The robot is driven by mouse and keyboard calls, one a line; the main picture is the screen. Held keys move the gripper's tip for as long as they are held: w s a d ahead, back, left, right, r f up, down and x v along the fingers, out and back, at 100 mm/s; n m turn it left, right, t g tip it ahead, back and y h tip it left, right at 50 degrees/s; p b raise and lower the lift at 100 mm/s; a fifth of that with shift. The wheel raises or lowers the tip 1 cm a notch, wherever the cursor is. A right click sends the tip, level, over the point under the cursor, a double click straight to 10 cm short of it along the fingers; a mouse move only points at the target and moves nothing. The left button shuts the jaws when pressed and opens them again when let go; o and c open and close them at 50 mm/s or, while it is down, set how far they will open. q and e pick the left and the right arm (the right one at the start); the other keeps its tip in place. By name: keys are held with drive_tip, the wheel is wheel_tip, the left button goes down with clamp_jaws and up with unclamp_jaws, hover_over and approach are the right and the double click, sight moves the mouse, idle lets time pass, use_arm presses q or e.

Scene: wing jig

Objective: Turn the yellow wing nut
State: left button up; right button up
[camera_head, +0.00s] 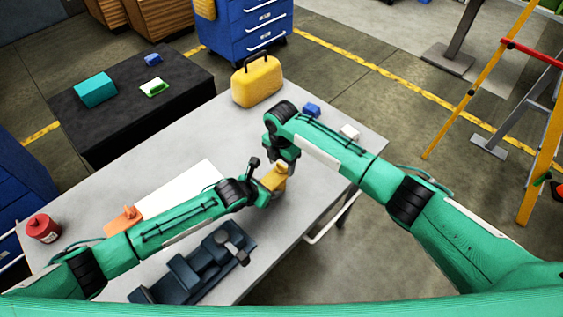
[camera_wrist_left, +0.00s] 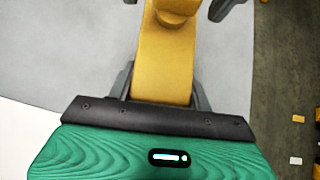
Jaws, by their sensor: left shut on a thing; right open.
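The yellow wing nut (camera_head: 275,179) is a tall yellow piece over the right part of the grey table in the head view. In the left wrist view the yellow wing nut (camera_wrist_left: 165,62) fills the upper middle, with a rounded boss near the top edge. My left gripper (camera_head: 264,183) is shut on it, one dark finger on each side. My right gripper (camera_head: 284,157) is open, pointing down just behind and above the yellow piece. Its dark fingertips show at the top of the left wrist view. Whether they touch the piece is unclear.
The grey table (camera_head: 300,232) bears a dark blue fixture (camera_head: 195,265), an orange piece (camera_head: 124,219), a red canister (camera_head: 43,228), a white sheet (camera_head: 180,190), a yellow case (camera_head: 257,82) and small blue and white blocks. A black table (camera_head: 130,110) stands behind left. A ladder stands right.

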drive_tip(key=c, duration=1)
drive_tip(key=shift+m, duration=0.4)
drive_tip(key=m, duration=0.8)
drive_tip(key=shift+m, duration=0.3)
drive_tip(key=m, duration=0.4)
drive_tip(key=shift+m, duration=2.2)
